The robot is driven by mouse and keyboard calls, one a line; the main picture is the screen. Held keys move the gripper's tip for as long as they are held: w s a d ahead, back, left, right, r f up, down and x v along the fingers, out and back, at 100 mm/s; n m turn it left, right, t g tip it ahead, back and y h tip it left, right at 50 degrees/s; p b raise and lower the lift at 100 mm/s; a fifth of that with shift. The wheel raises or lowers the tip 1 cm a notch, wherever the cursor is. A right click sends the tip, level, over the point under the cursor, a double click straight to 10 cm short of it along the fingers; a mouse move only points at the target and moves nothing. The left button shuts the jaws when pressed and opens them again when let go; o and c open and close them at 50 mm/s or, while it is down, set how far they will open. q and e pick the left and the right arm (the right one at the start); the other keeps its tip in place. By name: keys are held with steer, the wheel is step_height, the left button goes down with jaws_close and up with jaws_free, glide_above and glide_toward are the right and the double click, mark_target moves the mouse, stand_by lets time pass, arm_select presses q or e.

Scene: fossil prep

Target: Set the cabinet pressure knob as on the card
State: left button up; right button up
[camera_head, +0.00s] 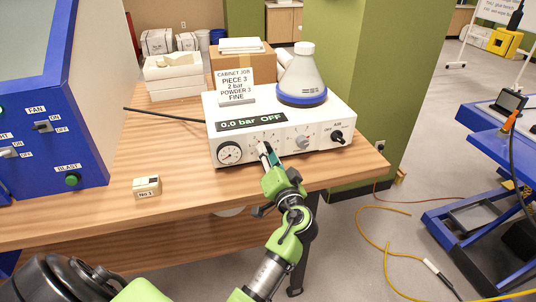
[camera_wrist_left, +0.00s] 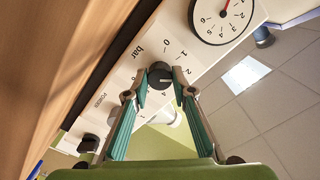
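The white control unit (camera_head: 330,115) stands on the wooden table, its display (camera_head: 251,121) reading "0.0 bar OFF". The card (camera_head: 235,86) on top reads "CABINET JOB, PIECE 3, 2 bar, POWDER 3, FINE". My left gripper (camera_head: 266,152) is at the unit's front and hides the pressure knob in the head view. In the left wrist view the black pressure knob (camera_wrist_left: 160,75) sits between the two open fingers, beside a "bar" scale; contact is unclear. The knob's pointer setting is hard to read. The round gauge (camera_head: 229,152) is left of the gripper. My right gripper is out of view.
The powder knob (camera_head: 302,142) and black air control (camera_head: 337,137) are right of my gripper. A bottle (camera_head: 302,78) stands on the unit. A small "No 3" block (camera_head: 147,187) lies on the table (camera_head: 190,200); a blue cabinet (camera_head: 85,120) stands left.

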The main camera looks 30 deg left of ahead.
arm_select(q)
steer(key=o, duration=0.4)
steer(key=shift+a, duration=0.1)
steer(key=shift+c, duration=0.2)
steer(key=v, duration=0.7)
steer(key=shift+d, duration=0.2)
